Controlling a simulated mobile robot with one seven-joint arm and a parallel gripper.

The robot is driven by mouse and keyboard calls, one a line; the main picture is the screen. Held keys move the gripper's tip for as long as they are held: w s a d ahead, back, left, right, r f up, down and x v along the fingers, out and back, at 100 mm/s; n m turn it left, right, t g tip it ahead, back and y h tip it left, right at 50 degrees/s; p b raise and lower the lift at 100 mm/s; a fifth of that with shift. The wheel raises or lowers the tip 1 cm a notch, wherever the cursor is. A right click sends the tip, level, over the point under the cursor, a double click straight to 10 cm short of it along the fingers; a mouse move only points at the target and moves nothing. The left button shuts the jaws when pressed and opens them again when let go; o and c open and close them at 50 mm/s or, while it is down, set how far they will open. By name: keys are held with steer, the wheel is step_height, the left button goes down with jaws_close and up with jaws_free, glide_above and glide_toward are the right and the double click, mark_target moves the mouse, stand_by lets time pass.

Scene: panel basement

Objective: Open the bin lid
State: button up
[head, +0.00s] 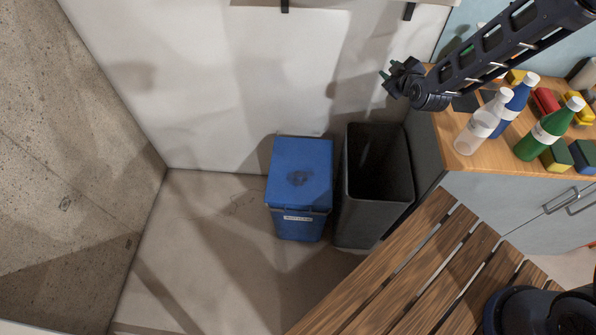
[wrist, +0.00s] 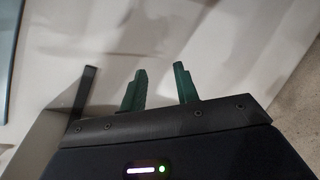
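A blue bin (head: 298,222) stands on the floor against the white wall. Its blue lid (head: 301,168) is shut and has a dark mark on top. A small white label is on the bin's front. My gripper (head: 383,68) is up by the wall, above and to the right of the bin and clear of it. In the wrist view its two green fingers (wrist: 159,88) stand apart with nothing between them. The bin does not show in the wrist view.
An open black bin (head: 352,205) stands right of the blue one. A cabinet with a wooden top (head: 440,128) holds bottles and sponges at the right. A slatted wooden bench (head: 400,285) is in front. The floor (head: 205,245) to the left is clear.

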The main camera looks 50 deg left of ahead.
steer(key=s+a+f+n+g+y, duration=0.1)
steer(key=s+a+f+n+y, duration=0.2)
steer(key=s+f, duration=0.95)
steer(key=s+a+f+n+g+y, duration=0.1)
steer(key=s+a+f+n+y, duration=0.15)
steer(key=s+f+n, duration=0.7)
steer(key=s+d+f+g, duration=0.2)
steer(key=s+d+f, duration=0.35)
steer(key=f, duration=0.25)
steer(key=s+d+f+n+g+h, duration=0.1)
steer(key=s+d+f, duration=0.45)
steer(key=f, duration=0.25)
steer(key=s+d+f+g, duration=0.2)
steer(key=s+d+f, duration=0.2)
steer(key=d+f, duration=0.3)
steer(key=shift+h, duration=0.25)
steer(key=a+f, duration=0.1)
steer(key=a, duration=0.3)
steer(key=a+f, duration=0.1)
steer(key=a, duration=0.2)
steer(key=a+f, duration=0.1)
steer(key=a, duration=0.3)
steer(key=shift+s+a, duration=0.2)
steer(key=shift+a, duration=0.15)
jaws_close()
